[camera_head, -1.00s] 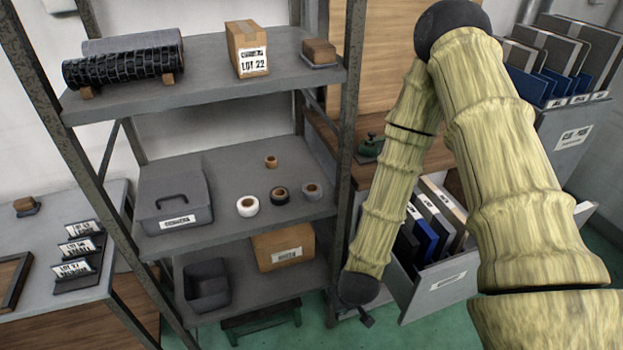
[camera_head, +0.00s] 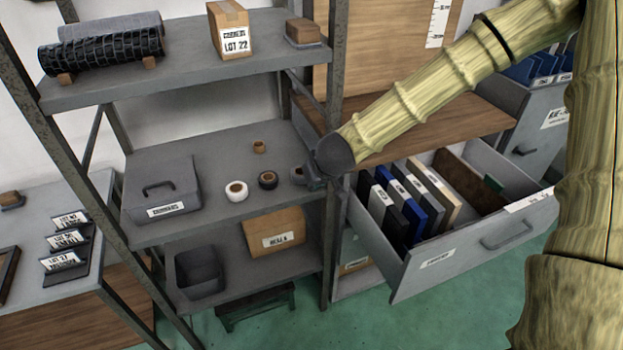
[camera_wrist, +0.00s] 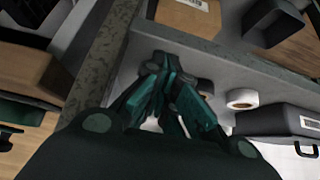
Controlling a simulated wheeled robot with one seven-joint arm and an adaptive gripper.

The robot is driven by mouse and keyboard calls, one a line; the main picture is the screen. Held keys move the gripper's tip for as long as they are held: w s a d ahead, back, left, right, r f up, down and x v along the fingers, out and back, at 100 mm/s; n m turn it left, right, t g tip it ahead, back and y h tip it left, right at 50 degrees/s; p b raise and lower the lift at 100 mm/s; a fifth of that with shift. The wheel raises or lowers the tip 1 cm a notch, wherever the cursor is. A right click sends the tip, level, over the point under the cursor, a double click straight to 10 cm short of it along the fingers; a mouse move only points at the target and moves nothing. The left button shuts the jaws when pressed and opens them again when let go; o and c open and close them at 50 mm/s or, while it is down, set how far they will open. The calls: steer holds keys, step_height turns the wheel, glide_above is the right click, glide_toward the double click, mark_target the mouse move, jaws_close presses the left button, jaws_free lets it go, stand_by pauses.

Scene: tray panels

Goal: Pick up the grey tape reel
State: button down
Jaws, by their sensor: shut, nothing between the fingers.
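The grey tape reel (camera_head: 298,174) stands at the right end of the middle shelf (camera_head: 215,200), partly hidden behind my gripper (camera_head: 311,180) in the head view. My gripper is at the shelf's right side, beside the post, with its fingers right by the reel. I cannot tell whether they touch it. In the wrist view my gripper (camera_wrist: 165,78) is shut and empty, and its fingers cover most of the spot where the reel stands.
A black reel (camera_head: 268,180), a white reel (camera_head: 237,191) and a small brown reel (camera_head: 259,146) stand to the left. A grey case (camera_head: 160,190) is further left. The shelf post (camera_head: 331,150) is close to my arm. An open drawer (camera_head: 440,258) juts out at right.

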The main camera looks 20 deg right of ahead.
mark_target(298, 167)
steer(key=w+p, duration=0.1)
steer(key=w, duration=0.8)
steer(key=shift+w+a, duration=0.15)
steer(key=shift+w, duration=0.25)
steer(key=shift+s+f+p, duration=0.1)
steer(key=shift+f+p, duration=0.3)
steer(key=shift+f, duration=0.45)
steer(key=shift+s+a, duration=0.1)
